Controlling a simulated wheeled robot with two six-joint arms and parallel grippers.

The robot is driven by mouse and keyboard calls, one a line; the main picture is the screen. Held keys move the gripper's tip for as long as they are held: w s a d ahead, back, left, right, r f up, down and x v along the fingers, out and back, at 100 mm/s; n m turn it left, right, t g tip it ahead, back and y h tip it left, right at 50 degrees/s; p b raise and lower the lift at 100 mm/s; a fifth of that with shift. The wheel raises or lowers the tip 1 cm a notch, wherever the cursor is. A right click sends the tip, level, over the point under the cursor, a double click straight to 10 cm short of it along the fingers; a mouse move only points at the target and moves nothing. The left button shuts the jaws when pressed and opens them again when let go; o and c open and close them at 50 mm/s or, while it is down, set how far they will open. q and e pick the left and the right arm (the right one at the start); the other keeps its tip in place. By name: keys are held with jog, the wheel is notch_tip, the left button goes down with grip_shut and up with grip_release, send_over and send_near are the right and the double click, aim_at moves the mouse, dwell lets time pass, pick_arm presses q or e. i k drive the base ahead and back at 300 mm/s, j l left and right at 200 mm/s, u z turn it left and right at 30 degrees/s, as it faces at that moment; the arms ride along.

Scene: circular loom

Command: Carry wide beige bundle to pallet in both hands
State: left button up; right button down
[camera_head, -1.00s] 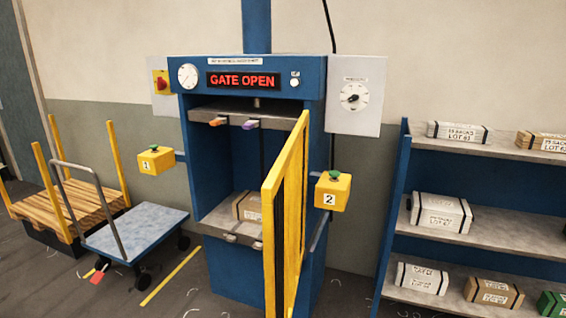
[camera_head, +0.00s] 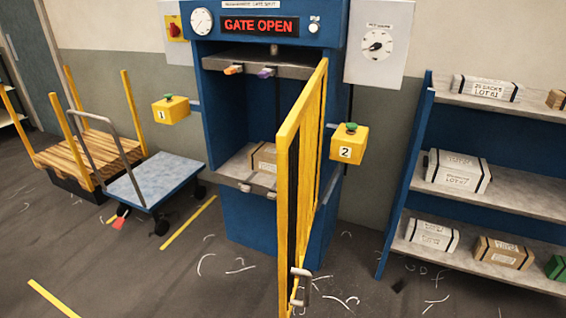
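A beige bundle (camera_head: 263,157) with a dark strap sits inside the blue press (camera_head: 212,110), on its lower plate. The open yellow gate hides its right part. The pallet (camera_head: 95,160) stands at the left, with wooden slats on a dark base and yellow corner posts. Its top looks bare. Neither of my grippers shows in the head view.
The yellow gate (camera_head: 291,180) swings out in front of the press. A blue-topped cart (camera_head: 155,178) stands between pallet and press. A shelf rack (camera_head: 500,186) at the right holds several strapped bundles. Floor in front is mostly clear, with scattered pale strands.

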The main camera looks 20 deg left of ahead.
aim_at(262, 158)
jog(key=i+j+z, duration=0.25)
jog(key=j, duration=0.2)
jog(key=i+j+z, duration=0.1)
jog(key=j+z, duration=0.2)
jog(key=j, duration=0.2)
jog(key=i+j+z, duration=0.1)
jog(key=j+z, duration=0.15)
jog(key=j, duration=0.25)
jog(key=i+j+z, duration=0.1)
jog(key=j+z, duration=0.2)
jog(key=j, duration=0.25)
jog(key=j+z, duration=0.1)
jog(key=j, duration=2.6)
jog(key=i, duration=0.05)
